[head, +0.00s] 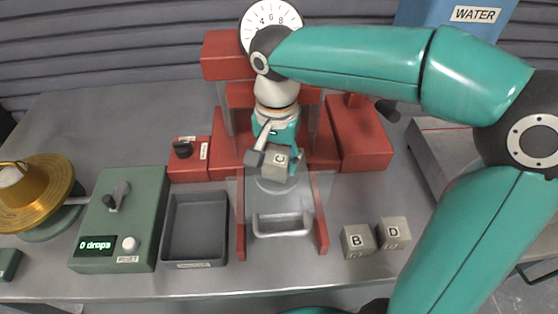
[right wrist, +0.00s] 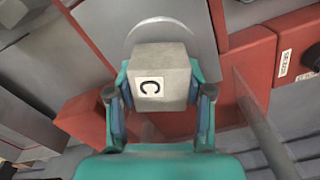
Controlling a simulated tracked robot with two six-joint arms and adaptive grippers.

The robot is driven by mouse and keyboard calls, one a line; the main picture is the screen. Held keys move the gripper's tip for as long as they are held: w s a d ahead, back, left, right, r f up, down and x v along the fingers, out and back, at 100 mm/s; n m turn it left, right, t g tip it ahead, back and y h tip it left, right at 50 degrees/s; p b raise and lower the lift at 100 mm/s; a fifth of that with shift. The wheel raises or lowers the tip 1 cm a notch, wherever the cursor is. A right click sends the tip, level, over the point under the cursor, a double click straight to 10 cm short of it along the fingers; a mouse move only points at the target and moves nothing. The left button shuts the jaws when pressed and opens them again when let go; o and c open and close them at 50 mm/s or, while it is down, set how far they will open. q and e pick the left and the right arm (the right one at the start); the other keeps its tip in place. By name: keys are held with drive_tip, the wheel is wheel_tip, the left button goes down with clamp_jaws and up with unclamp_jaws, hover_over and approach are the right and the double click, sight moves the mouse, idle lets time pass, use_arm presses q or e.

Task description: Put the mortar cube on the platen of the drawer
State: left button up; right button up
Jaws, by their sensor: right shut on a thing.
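A grey mortar cube marked C (head: 280,158) is held between the fingers of my right gripper (head: 277,162). In the right wrist view the cube (right wrist: 164,78) sits between both teal fingers of the gripper (right wrist: 160,98). The cube is over the drawer (head: 282,226), which is pulled out from the red press and has a handle at its front. A round grey platen (head: 272,187) shows partly below the cube; it also shows behind the cube in the right wrist view (right wrist: 172,32). I cannot tell whether the cube touches it. My left gripper is not in view.
Cubes B (head: 357,242) and D (head: 393,233) stand right of the drawer. A grey tray (head: 196,228) and a green control box (head: 121,222) stand to its left. The red press (head: 228,60) with a dial (head: 270,20) rises behind.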

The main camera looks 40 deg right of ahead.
sight(277, 155)
drive_tip(key=shift+f, duration=0.3)
drive_tip(key=shift+f, duration=0.15)
drive_tip(key=o, duration=1.4)
wheel_tip(277, 155, up, 12)
drive_tip(key=shift+r+p, duration=0.15)
drive_tip(key=shift+p, duration=0.9)
